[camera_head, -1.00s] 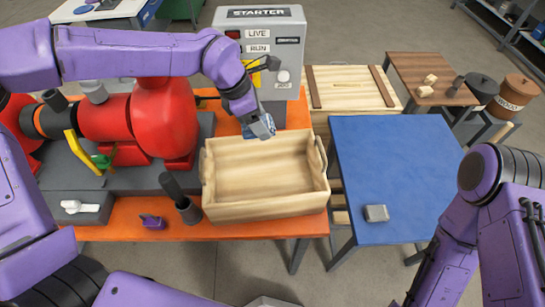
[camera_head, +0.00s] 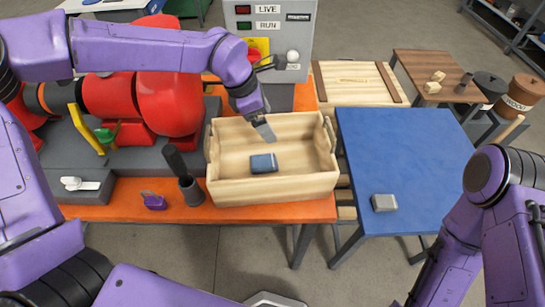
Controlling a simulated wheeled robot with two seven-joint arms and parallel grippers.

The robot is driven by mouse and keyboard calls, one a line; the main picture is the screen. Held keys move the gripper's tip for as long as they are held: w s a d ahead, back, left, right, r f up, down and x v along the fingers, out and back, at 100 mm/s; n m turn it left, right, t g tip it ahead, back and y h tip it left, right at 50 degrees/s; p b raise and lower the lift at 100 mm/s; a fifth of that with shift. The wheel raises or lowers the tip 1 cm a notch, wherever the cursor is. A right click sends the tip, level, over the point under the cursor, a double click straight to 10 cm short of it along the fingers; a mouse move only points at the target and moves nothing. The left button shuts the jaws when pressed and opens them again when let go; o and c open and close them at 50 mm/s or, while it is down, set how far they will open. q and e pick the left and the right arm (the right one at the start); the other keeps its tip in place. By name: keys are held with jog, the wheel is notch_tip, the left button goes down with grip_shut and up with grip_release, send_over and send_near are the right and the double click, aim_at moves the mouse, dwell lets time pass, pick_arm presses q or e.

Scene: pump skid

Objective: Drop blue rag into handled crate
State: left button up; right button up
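The blue rag (camera_head: 264,163) lies on the floor of the handled crate (camera_head: 275,187), a pale wooden open box on the orange bench. My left gripper (camera_head: 266,132) reaches in over the crate's back part, above and apart from the rag. Its fingers show nearly edge-on with nothing held; having let go of the rag, it looks open. My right arm is at the right side, and its gripper is out of view.
Dark cylinders (camera_head: 189,188) and a small purple item (camera_head: 153,201) sit left of the crate. The grey starter box (camera_head: 268,40) stands behind it. A blue table (camera_head: 408,160) at right bears a grey block (camera_head: 384,203) and is otherwise clear.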

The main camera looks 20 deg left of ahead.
pick_arm(q)
jog(key=b+v, duration=0.1)
jog(key=v, duration=0.9)
jog(key=shift+w+r+b, duration=0.2)
jog(key=shift+b, duration=0.2)
jog(key=shift+f, duration=0.1)
